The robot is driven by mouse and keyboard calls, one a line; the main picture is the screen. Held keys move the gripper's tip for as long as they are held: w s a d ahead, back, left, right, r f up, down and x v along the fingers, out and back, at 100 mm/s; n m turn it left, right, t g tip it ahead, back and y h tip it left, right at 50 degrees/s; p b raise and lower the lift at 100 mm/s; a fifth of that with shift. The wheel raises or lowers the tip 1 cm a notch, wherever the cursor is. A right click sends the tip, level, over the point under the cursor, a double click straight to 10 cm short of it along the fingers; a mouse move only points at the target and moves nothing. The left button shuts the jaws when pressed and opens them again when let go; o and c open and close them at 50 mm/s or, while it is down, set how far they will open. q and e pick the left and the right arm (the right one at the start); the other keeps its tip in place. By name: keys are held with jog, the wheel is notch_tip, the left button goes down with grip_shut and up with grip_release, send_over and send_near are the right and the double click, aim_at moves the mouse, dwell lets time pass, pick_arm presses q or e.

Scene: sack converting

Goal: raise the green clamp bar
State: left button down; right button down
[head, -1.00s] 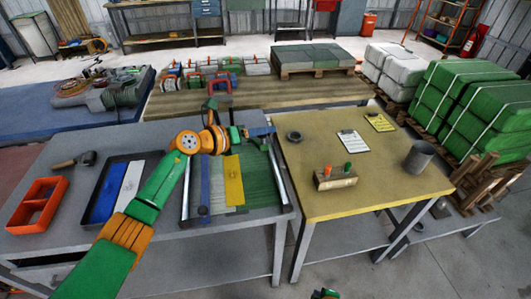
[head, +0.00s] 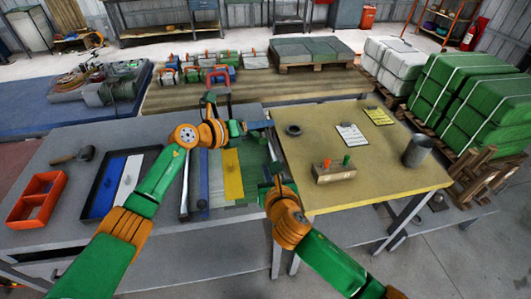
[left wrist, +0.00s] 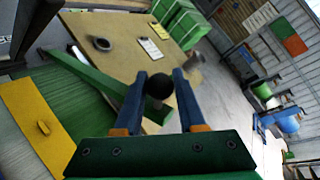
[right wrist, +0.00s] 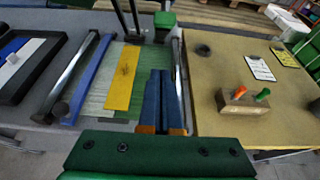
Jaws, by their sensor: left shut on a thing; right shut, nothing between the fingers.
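The green clamp bar (left wrist: 95,80) runs slantwise in the left wrist view, from the back of the green sheets toward my fingers. A round black knob (left wrist: 158,87) sits between the left fingertips. My left gripper (head: 266,125) is shut on this knob, at the far right of the sheet bed; in the head view the gripper and arm hide most of the bar. My right gripper (head: 270,182) is shut and empty, over the right edge of the sheet bed; its fingers also show in the right wrist view (right wrist: 167,72). How high the bar stands is hard to tell.
A yellow strip (right wrist: 124,78) and a blue strip (right wrist: 89,80) lie on the green sheets between metal rails. The yellow-topped table (head: 385,180) on the right holds a wooden block (head: 334,173) with coloured pegs, a grey cup (head: 417,151) and papers. A black tray (head: 98,207) stands left.

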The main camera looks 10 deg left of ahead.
aim_at(264, 143)
jog(key=shift+w+a+r, duration=0.3)
jog(key=shift+w+r, duration=0.4)
jog(key=shift+w, duration=0.15)
jog(key=shift+w+a+r, duration=0.25)
jog(key=shift+w+r, duration=0.45)
jog(key=shift+w, duration=0.15)
jog(key=shift+w+a+r, duration=0.1)
jog(key=shift+w+r, duration=0.2)
jog(key=shift+r, duration=0.2)
jog(key=shift+w+r, duration=0.25)
jog(key=shift+r, duration=0.2)
pick_arm(q)
jog(key=shift+f, duration=0.25)
pick_arm(e)
jog(key=shift+w+a+r, duration=0.1)
jog(key=shift+r, duration=0.1)
pick_arm(q)
jog(key=c, duration=0.5)
grip_release()
jog(key=shift+d+r, duration=0.1)
jog(key=shift+r, duration=0.1)
pick_arm(e)
jog(key=shift+f, duration=0.15)
jog(key=shift+f, duration=0.1)
